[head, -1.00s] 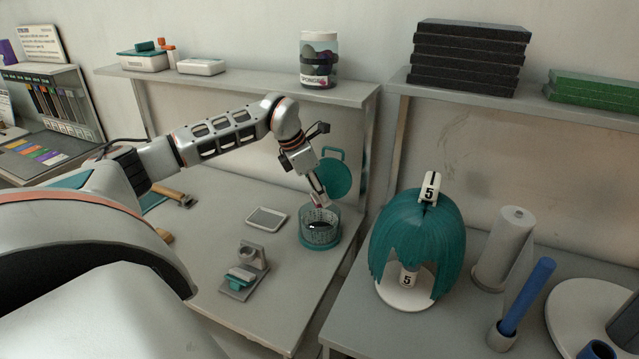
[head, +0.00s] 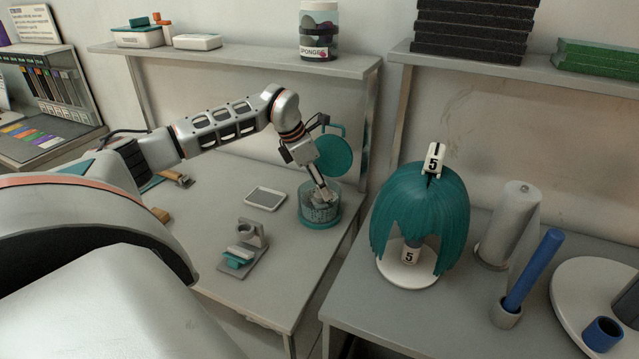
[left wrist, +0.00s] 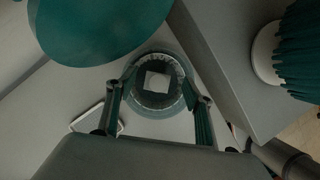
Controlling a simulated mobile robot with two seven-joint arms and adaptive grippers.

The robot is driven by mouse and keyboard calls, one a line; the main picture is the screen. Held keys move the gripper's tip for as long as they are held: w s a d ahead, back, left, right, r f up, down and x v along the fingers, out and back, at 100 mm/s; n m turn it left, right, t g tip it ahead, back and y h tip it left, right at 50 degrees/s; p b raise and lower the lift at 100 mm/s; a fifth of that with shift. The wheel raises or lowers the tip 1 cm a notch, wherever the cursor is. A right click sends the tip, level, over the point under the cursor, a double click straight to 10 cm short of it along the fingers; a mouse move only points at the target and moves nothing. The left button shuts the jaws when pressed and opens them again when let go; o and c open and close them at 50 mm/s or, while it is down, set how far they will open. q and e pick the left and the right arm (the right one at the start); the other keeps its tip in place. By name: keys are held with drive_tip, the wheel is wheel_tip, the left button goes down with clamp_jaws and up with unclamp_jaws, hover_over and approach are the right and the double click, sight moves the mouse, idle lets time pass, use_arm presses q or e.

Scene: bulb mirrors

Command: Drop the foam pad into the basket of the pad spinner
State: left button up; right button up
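The pad spinner (head: 320,222) is a clear round tub with a teal base, on the left table near its right edge. Its round teal lid (head: 335,156) stands open behind it, and also shows in the left wrist view (left wrist: 95,25). In the left wrist view a pale square foam pad (left wrist: 157,82) lies inside the round basket (left wrist: 157,102), apart from both fingers. My left gripper (head: 325,196) points down at the spinner's mouth. Its two fingers are spread to either side of the pad in the left wrist view. My right gripper is not in view.
A grey-white tray (head: 265,199) and a small grey stand (head: 250,250) sit left of the spinner. A teal wig on a stand (head: 420,220) is on the right table, across a narrow gap. A shelf (head: 240,62) runs behind and above the arm.

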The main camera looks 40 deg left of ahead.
sight(320, 195)
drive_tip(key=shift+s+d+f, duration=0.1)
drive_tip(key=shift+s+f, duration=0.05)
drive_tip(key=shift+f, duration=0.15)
use_arm(q)
drive_tip(key=shift+r, duration=0.1)
drive_tip(key=shift+r+p, duration=0.3)
drive_tip(key=shift+p, duration=0.1)
wheel_tip(320, 195, up, 4)
drive_tip(key=p, duration=0.3)
drive_tip(key=shift+r, duration=0.1)
wheel_tip(320, 195, up, 2)
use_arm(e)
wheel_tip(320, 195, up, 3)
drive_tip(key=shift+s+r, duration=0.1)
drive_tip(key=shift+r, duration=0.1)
